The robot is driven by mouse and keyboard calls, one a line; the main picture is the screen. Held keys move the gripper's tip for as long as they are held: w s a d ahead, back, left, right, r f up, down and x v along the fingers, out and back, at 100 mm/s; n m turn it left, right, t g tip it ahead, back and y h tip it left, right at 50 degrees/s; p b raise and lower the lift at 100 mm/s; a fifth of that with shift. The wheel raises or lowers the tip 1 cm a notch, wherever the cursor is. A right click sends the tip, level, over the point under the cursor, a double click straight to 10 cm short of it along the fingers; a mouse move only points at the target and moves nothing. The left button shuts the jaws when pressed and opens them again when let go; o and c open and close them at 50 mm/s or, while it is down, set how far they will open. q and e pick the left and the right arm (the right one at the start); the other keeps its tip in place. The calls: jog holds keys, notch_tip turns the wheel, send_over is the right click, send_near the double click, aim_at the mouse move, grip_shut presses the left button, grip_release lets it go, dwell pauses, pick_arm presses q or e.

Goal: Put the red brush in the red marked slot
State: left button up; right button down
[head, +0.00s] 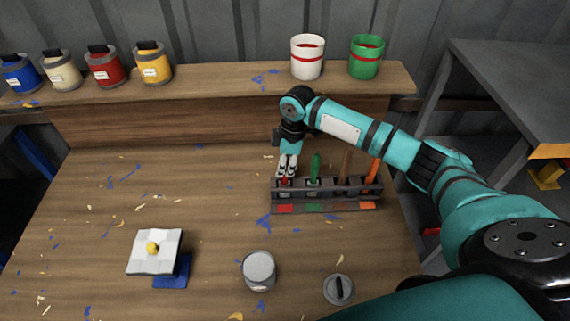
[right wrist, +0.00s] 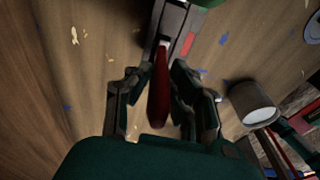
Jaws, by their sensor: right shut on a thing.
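The dark rack (head: 326,206) stands on the workbench with red, green and orange marks along its front. My right gripper (head: 287,172) points down over its left end and is shut on the red brush (head: 285,183). The brush is upright at the leftmost slot, above the red mark (head: 285,209). In the right wrist view the red handle (right wrist: 158,95) lies between the fingers of my right gripper (right wrist: 158,88), with its far end at the rack (right wrist: 173,20). How deep the brush sits is hidden. My left gripper is out of view.
A green brush (head: 315,167), a brown-handled brush (head: 346,165) and an orange brush (head: 375,171) stand in the rack. A grey can (head: 259,270), a lid (head: 338,289) and a white pad (head: 154,252) lie in front. Paint cans line the back shelf (head: 220,78).

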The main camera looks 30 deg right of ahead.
aim_at(290, 182)
jog(key=shift+f, duration=0.15)
jog(key=c, duration=1.2)
grip_release()
notch_tip(290, 182, up, 12)
jog(key=d+b, duration=0.1)
jog(key=b, duration=0.1)
jog(key=shift+s+d, duration=0.25)
jog(key=shift+s, duration=0.1)
jog(key=shift+r, duration=0.2)
